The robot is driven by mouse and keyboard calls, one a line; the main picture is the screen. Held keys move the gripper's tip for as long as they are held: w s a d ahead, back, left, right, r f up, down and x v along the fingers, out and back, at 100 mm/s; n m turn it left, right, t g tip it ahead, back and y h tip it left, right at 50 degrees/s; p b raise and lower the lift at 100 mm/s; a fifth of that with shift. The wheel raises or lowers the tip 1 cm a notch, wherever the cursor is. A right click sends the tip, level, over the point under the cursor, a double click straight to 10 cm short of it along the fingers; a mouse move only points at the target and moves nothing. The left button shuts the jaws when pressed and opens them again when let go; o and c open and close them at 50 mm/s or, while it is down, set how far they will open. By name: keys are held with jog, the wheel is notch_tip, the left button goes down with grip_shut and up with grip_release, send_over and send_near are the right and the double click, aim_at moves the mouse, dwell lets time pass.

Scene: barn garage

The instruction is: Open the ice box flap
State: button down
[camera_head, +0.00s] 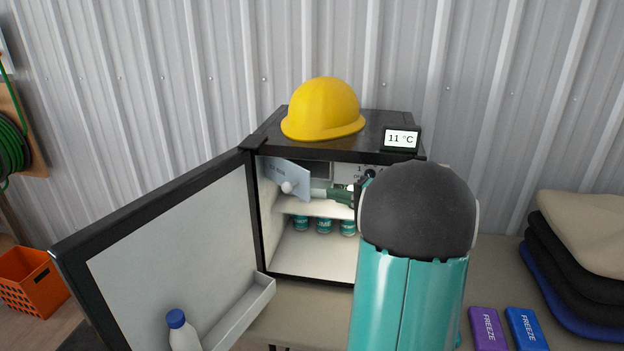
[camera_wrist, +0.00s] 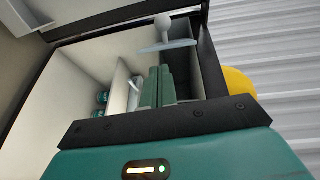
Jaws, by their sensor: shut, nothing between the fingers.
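The small fridge (camera_head: 262,215) stands with its door (camera_head: 175,245) swung open to the left. The ice box flap (camera_head: 296,178) is a pale grey-blue panel with a white round knob (camera_head: 287,187) at the top left inside. It stands turned outward, and part of the ice box opening (camera_head: 318,168) shows beside it. The flap's edge (camera_wrist: 170,46) and knob (camera_wrist: 163,22) also show in the wrist view, beyond my fingers. My gripper (camera_head: 334,195) is shut and empty, at the ice box opening just right of the flap. Its green fingers (camera_wrist: 157,75) lie together. I cannot tell whether they touch the flap.
Teal cans (camera_head: 323,226) stand on the lower shelf. A dial sits at the fridge's upper right. A yellow helmet (camera_head: 323,108) and a temperature display (camera_head: 401,139) are on top. A bottle (camera_head: 181,332) is in the door. Freeze packs (camera_head: 487,328) and folded cloths (camera_head: 575,260) lie right.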

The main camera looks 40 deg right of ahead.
jog(key=w+r+t, duration=0.1)
jog(key=w, duration=0.6)
jog(key=shift+w+a, duration=0.25)
jog(key=shift+a, duration=0.15)
jog(key=shift+a, duration=0.2)
